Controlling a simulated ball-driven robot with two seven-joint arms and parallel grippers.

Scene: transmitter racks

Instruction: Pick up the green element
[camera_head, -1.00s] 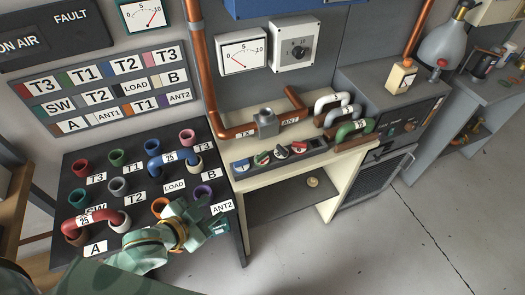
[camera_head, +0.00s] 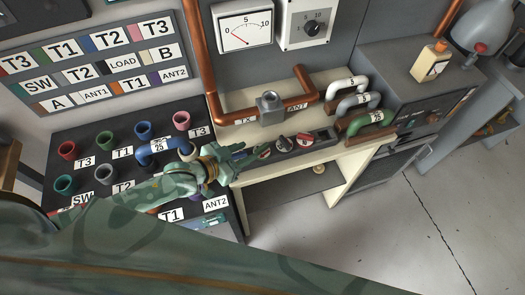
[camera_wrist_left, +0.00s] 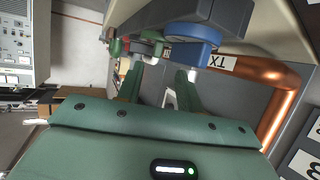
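The green element (camera_head: 366,122) is a short U-shaped green pipe with a white number label. It is in the rack at the right end of the bench, in front of a grey and a white U-shaped pipe. My left gripper (camera_head: 240,158) is left of it, by the left end of the knob strip and well apart from the element. In the left wrist view the two fingers of the left gripper (camera_wrist_left: 160,84) are apart with nothing between them. A blue knob shows just beyond the fingers. My right gripper is not in view.
A strip of knobs (camera_head: 284,145) lies between my left gripper and the green element. Copper pipe (camera_head: 240,121) runs behind it. The dark panel (camera_head: 92,139) with coloured sockets and a blue U-shaped element (camera_head: 160,147) is at left. Floor at right is clear.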

